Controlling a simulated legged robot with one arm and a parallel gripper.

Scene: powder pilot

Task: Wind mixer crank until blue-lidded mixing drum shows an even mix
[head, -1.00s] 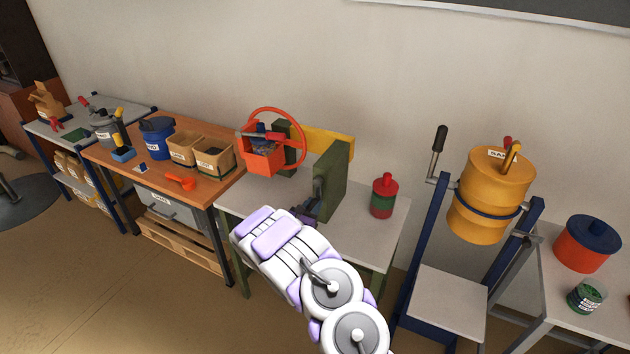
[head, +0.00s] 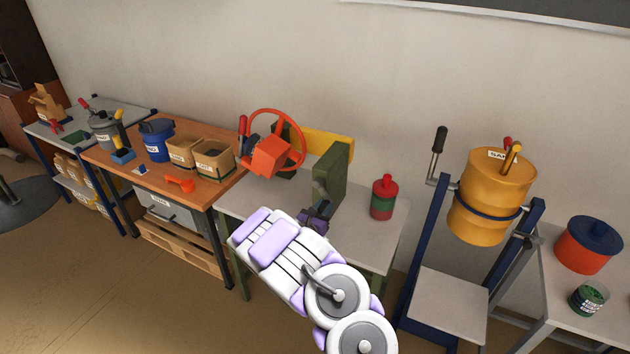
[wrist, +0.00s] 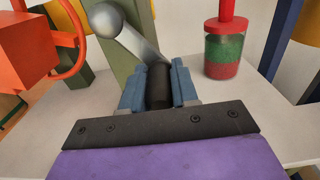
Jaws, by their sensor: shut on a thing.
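The mixer is a green stand (head: 330,180) holding an orange box-shaped drum (head: 270,157) inside an orange hoop. The drum is tilted, with a dark blue part, perhaps its lid, (head: 253,146) at its left; the mix inside is hidden. The crank has a grey metal arm (wrist: 128,38) and a black grip (wrist: 159,88). My gripper (wrist: 158,76) is shut on this grip, its blue-grey fingers on either side. In the head view my gripper (head: 314,219) is low in front of the stand, mostly hiding the grip.
A red-lidded jar with red and green layers (head: 384,198) stands right of the mixer. Further right are a yellow drum labelled SAND (head: 490,195) in a blue frame and an orange pot with a blue lid (head: 588,245). A wooden bench (head: 215,188) with bins stands left.

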